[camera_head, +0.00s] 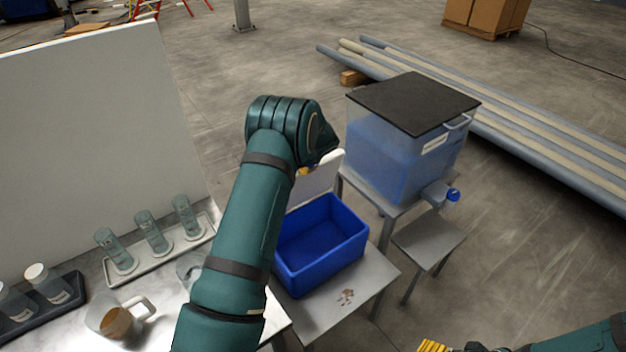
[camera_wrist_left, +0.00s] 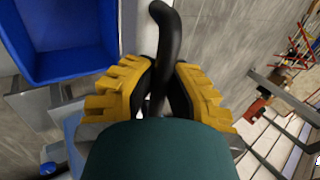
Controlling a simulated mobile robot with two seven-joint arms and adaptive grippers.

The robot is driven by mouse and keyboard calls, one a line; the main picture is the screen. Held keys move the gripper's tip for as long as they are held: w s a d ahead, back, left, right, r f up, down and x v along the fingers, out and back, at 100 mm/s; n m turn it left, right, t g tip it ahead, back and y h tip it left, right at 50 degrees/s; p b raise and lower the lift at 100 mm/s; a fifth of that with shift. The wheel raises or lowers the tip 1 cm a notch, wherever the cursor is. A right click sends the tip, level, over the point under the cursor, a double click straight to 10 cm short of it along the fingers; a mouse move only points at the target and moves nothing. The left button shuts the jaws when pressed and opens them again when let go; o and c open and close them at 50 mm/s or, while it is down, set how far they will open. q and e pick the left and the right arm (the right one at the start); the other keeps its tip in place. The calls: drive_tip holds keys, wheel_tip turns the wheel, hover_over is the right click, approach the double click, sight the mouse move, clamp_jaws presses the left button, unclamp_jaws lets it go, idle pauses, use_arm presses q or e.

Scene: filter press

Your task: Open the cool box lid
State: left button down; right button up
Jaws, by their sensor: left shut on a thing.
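The blue cool box (camera_head: 322,243) stands on a small grey table, and its inside is exposed and looks empty. Its white lid (camera_head: 318,180) is raised upright at the back edge, partly hidden by my left arm. My left gripper (camera_wrist_left: 160,92) is shut on a black curved handle (camera_wrist_left: 165,40) in the left wrist view; where the handle joins the lid is not clear. The blue box also shows at the upper left there (camera_wrist_left: 65,45). In the head view my left gripper is mostly hidden behind the wrist. My right gripper (camera_head: 434,346) barely shows at the bottom edge.
A clear tank (camera_head: 385,150) with blue liquid and a dark cover stands right of the box, beside a small stool (camera_head: 428,242). A bench on the left holds a rack of glass tubes (camera_head: 160,255) and a beaker (camera_head: 122,322). Pipes (camera_head: 500,125) lie on the floor behind.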

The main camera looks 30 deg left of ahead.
use_arm(q)
drive_tip(key=shift+w+a+r, duration=0.2)
drive_tip(key=shift+w+a, duration=0.1)
drive_tip(key=shift+a, duration=0.4)
drive_tip(key=shift+w+a+r, duration=0.2)
drive_tip(key=shift+w+a, duration=0.15)
drive_tip(key=shift+a, duration=0.4)
drive_tip(key=shift+w+a+r, duration=0.2)
drive_tip(key=shift+w+a, duration=0.1)
drive_tip(key=shift+a, duration=0.4)
drive_tip(key=c, duration=1)
unclamp_jaws()
drive_tip(key=shift+d+r, duration=0.1)
drive_tip(key=shift+o, duration=0.2)
drive_tip(key=shift+s, duration=0.1)
drive_tip(key=v, duration=1.2)
